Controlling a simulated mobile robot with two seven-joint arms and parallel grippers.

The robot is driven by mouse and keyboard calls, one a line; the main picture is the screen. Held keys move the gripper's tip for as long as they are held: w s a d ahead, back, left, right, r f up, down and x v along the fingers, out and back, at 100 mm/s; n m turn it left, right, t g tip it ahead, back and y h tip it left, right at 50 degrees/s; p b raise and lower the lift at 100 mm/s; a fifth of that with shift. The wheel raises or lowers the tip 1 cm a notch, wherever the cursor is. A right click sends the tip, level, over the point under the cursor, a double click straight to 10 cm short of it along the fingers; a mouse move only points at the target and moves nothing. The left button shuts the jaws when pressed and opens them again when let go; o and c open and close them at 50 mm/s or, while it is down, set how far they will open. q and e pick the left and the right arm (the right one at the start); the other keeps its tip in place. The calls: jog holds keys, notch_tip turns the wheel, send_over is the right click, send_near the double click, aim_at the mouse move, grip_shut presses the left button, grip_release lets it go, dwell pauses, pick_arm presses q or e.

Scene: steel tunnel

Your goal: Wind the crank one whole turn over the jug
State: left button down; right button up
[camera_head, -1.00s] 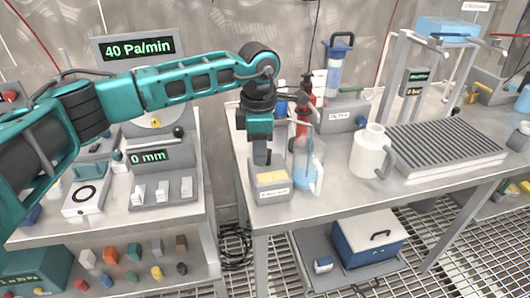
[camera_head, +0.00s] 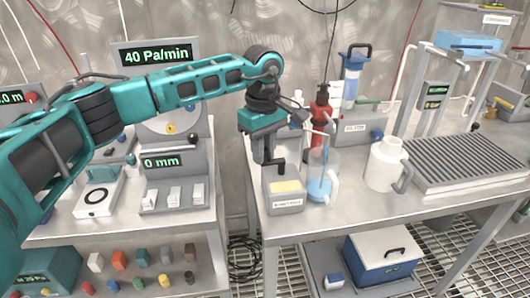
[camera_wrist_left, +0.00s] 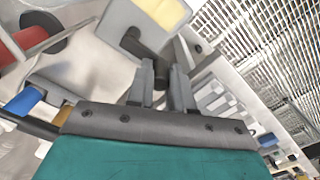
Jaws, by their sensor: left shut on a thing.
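A grey box with a yellow panel (camera_head: 285,187) stands at the left end of the right-hand table; it also shows at the top of the left wrist view (camera_wrist_left: 160,12). Its black crank (camera_head: 281,169) is on its upper part and appears in the left wrist view (camera_wrist_left: 148,50), reaching between the fingertips. My left gripper (camera_head: 266,158) is shut on the crank, at the box's back left. A clear jug with blue liquid (camera_head: 319,188) and a pale handle stands just right of the box. My right gripper is out of view.
A red bottle (camera_head: 320,128) and a blue filter column (camera_head: 352,75) stand behind the jug. A white pitcher (camera_head: 384,168) and a ribbed grey rack (camera_head: 470,160) are to the right. A gap separates this table from the left-hand bench with its 0 mm display (camera_head: 165,163).

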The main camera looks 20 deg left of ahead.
pick_arm(q)
jog(key=shift+w+a+m, duration=0.15)
jog(key=shift+w+m, duration=0.1)
jog(key=shift+m, duration=0.45)
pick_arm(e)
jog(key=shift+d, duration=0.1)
pick_arm(q)
jog(key=c, duration=1)
grip_release()
notch_tip(320, 180, up, 13)
jog(key=shift+p, duration=0.35)
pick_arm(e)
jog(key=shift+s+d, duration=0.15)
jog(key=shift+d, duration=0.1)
